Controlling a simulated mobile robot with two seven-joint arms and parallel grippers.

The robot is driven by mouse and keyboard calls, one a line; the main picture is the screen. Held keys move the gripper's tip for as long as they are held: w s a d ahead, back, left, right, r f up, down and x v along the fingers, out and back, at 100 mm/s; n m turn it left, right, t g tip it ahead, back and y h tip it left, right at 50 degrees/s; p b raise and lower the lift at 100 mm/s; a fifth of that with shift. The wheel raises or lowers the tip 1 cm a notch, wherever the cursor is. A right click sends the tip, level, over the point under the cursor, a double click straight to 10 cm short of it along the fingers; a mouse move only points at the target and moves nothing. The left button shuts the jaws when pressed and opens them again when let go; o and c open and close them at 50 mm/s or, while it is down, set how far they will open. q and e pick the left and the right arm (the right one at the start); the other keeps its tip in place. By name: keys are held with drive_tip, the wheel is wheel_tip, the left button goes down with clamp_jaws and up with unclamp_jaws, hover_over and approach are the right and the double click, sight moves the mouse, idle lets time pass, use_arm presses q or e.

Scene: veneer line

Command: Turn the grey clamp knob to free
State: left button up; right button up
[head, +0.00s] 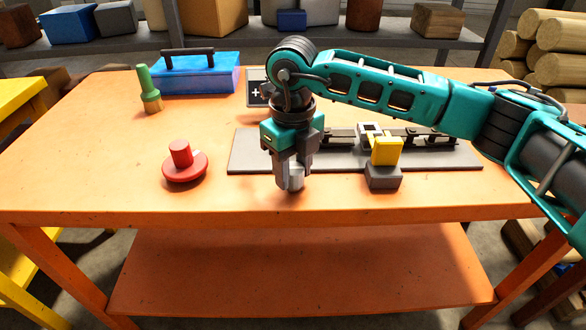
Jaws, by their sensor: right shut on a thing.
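My right gripper (289,181) points straight down at the front edge of a flat grey plate on the orange table. It is shut on a light grey piece, the grey clamp knob (296,177), which shows only in part between the fingers. The fingers hide the rest of the knob, so I cannot tell which way it is turned. My left gripper is not in view.
The grey plate (245,157) carries a dark linked strip (340,137). A yellow block (386,151) on a dark grey base (383,177) stands right of my gripper. A red knobbed disc (184,166), green-handled brush (148,88) and blue toolbox (205,76) stand left. The table's front left is clear.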

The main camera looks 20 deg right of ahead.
sight(293, 167)
drive_tip(key=shift+w+r, duration=0.1)
idle(0.3)
drive_tip(key=o, duration=1.1)
drive_tip(key=shift+c, duration=0.2)
wheel_tip(293, 167, up, 13)
drive_tip(key=shift+p, duration=0.45)
